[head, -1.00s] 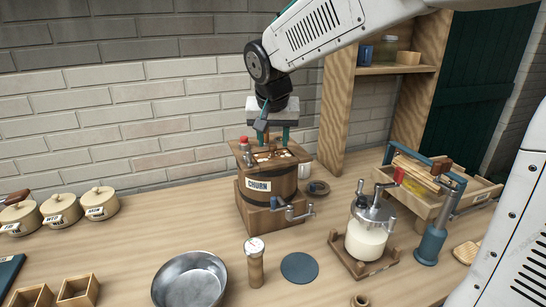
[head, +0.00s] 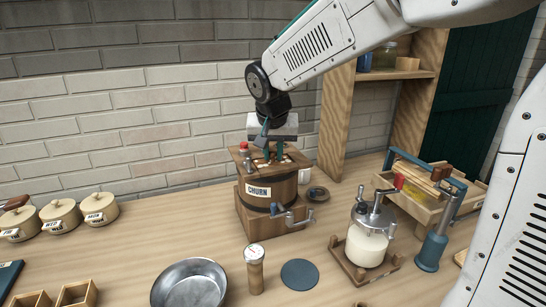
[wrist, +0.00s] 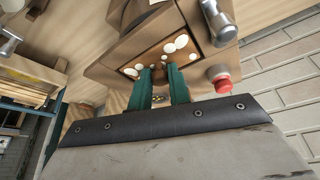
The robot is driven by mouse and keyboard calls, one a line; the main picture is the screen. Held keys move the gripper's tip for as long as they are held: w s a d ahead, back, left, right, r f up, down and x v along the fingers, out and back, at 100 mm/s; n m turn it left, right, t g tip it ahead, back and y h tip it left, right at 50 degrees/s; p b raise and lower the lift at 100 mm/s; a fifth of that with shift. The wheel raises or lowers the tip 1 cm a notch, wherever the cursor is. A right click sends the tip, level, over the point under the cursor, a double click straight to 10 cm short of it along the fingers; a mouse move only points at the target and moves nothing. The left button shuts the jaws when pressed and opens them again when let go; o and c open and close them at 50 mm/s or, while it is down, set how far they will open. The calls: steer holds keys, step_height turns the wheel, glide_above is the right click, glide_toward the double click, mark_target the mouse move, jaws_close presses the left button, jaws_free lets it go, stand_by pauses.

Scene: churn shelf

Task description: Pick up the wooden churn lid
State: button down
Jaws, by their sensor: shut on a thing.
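The wooden churn (head: 258,187) stands on the counter near the wall, with a "CHURN" label and a metal crank (head: 296,213). Its wooden lid (head: 284,163) is at the top, partly hidden by my fingers. My gripper (head: 273,158) points down from above, its two green fingers close together on the middle of the lid. In the wrist view, the fingertips (wrist: 162,72) meet at a small brown knob (wrist: 160,60), with white round spots around it. I cannot tell whether the lid is lifted at all.
A glass jar with a crank (head: 367,240), a metal bowl (head: 190,285) and a thermometer piece (head: 254,270) stand in front. A tall wooden shelf (head: 338,110) rises close on the right.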

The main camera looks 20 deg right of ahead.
mark_target(274, 163)
steer(key=shift+r, duration=0.45)
steer(key=v, duration=0.3)
steer(key=shift+w+d, duration=0.2)
steer(key=shift+d, duration=0.05)
steer(key=s+r, duration=0.1)
steer(key=s, duration=1.4)
steer(key=shift+s+a+r, duration=0.15)
steer(key=shift+s+a, duration=0.15)
